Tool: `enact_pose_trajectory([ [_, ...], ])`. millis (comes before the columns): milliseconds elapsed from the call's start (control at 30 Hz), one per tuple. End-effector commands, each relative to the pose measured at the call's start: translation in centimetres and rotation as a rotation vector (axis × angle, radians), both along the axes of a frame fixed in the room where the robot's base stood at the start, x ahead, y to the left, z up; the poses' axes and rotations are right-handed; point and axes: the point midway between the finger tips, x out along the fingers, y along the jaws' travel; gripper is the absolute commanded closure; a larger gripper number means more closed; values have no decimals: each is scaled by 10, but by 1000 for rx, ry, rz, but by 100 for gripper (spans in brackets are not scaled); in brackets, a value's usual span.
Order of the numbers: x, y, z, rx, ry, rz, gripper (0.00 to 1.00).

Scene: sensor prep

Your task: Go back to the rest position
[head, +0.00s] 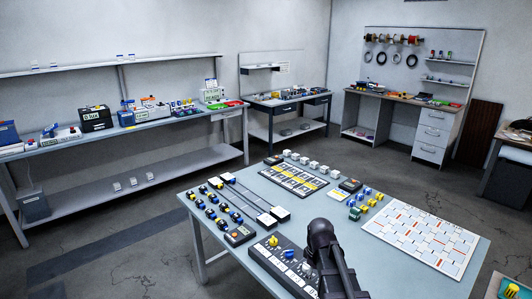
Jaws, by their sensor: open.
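My arm (325,250) shows as dark links at the bottom middle, over the front edge of the grey-blue table (375,262). My gripper's fingertips cannot be made out in this view. Nothing is seen held. A control box (292,268) with a yellow knob and a blue knob sits on the table just left of my arm.
The table bears a black tray (294,178), white blocks, rows of blue and yellow parts, two long rails (248,200) and a white patterned board (420,236). Benches with tools line the walls. Grey floor (215,182) lies between this table and the benches.

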Motion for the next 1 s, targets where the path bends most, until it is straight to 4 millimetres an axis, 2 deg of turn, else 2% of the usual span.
enact_pose_trajectory([
  [500,-79,1,0,-2,0,-624,16],
  [700,-93,1,0,-2,0,-763,16],
  [1000,-94,1,0,-2,0,-789,16],
])
